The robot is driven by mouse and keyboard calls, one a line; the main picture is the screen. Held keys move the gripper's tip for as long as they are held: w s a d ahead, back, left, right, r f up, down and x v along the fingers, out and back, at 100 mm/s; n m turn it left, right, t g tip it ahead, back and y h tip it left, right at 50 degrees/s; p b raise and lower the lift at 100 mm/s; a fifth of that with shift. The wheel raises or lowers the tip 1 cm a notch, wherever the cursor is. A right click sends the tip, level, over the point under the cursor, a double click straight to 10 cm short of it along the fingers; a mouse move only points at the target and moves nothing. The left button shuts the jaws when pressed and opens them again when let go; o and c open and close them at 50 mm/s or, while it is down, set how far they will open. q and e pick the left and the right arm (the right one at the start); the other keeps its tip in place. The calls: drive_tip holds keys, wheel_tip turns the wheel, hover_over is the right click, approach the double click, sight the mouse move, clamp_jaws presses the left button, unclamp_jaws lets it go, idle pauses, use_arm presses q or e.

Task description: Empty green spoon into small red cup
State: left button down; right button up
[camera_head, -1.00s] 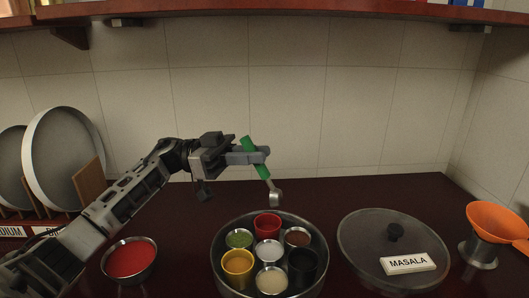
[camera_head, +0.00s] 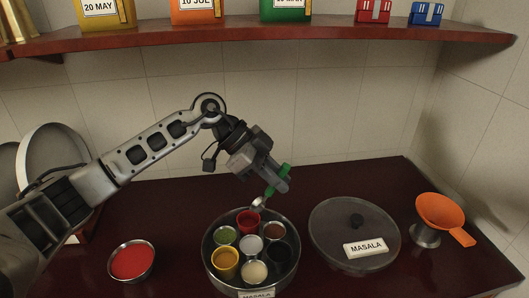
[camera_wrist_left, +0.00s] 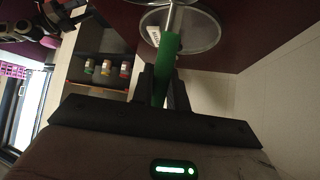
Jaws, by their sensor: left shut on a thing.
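My left gripper (camera_head: 279,185) is shut on the green handle of the spoon (camera_head: 270,191). The metal spoon bowl (camera_head: 258,203) hangs tilted, low over the back right of the small red cup (camera_head: 248,218). I cannot tell whether it touches the cup's rim or what the bowl holds. The red cup stands at the back of the round metal spice tin (camera_head: 210,258). In the left wrist view the green handle (camera_wrist_left: 168,62) sits between the dark fingers, and its metal stem runs up out of frame. My right gripper is not in view.
Several other cups fill the tin, including a yellow one (camera_head: 225,262). A bowl of red powder (camera_head: 132,262) stands left. A dark lid (camera_head: 340,215) with a MASALA label (camera_head: 366,248) and an orange funnel (camera_head: 440,208) stand right. A shelf (camera_head: 300,40) runs above.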

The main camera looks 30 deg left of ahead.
use_arm(q)
drive_tip(key=w+d+f+g+y, duration=0.2)
drive_tip(key=d+y, duration=0.6)
drive_tip(key=shift+w+f+g+y, duration=0.2)
drive_tip(key=shift+f+g+y, duration=0.1)
drive_tip(key=shift+y, duration=0.1)
drive_tip(key=shift+r, duration=0.1)
drive_tip(key=shift+r, duration=2.95)
